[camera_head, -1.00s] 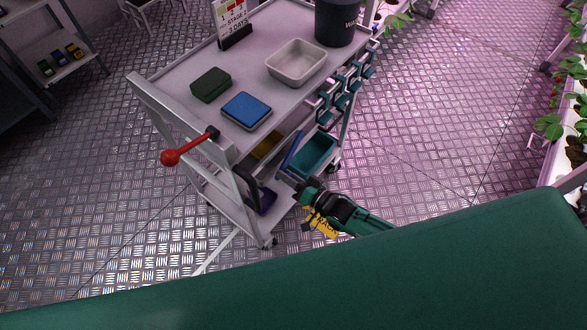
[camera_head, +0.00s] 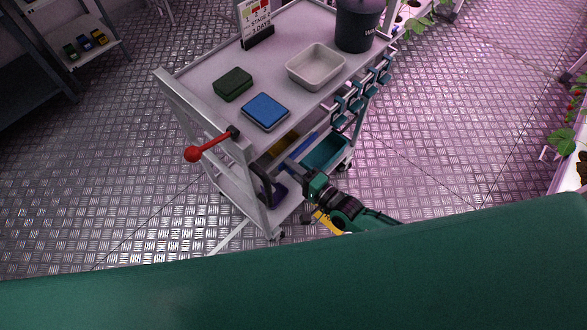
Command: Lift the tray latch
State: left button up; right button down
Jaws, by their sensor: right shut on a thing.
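A teal tray (camera_head: 327,153) sits on the lower level of the grey cart, with a blue strip (camera_head: 303,144) along its left side. My right gripper (camera_head: 291,167) reaches in low at the cart's side, just in front of the strip and tray. It is shut on a small part at the tray's front end, probably the tray latch; the fingers and the dark arm hide most of it, so its exact shape cannot be told. My left gripper is not in view.
The cart's top (camera_head: 215,63) holds a grey bin (camera_head: 316,66), a blue box (camera_head: 265,111), a dark green box (camera_head: 233,83), a dark bucket (camera_head: 357,25) and a sign (camera_head: 254,20). Floor right of the cart is clear.

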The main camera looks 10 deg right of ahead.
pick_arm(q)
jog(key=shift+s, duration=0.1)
pick_arm(e)
jog(key=shift+r, duration=0.2)
jog(key=c, duration=1.2)
grip_release()
jog(key=shift+c, duration=0.2)
jog(key=shift+s+d, duration=0.15)
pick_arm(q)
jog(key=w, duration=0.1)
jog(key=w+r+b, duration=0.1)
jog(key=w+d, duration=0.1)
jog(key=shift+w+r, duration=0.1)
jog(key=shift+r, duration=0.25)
pick_arm(e)
jog(key=v, duration=1.3)
jog(key=shift+d, duration=0.15)
jog(key=shift+s, duration=0.1)
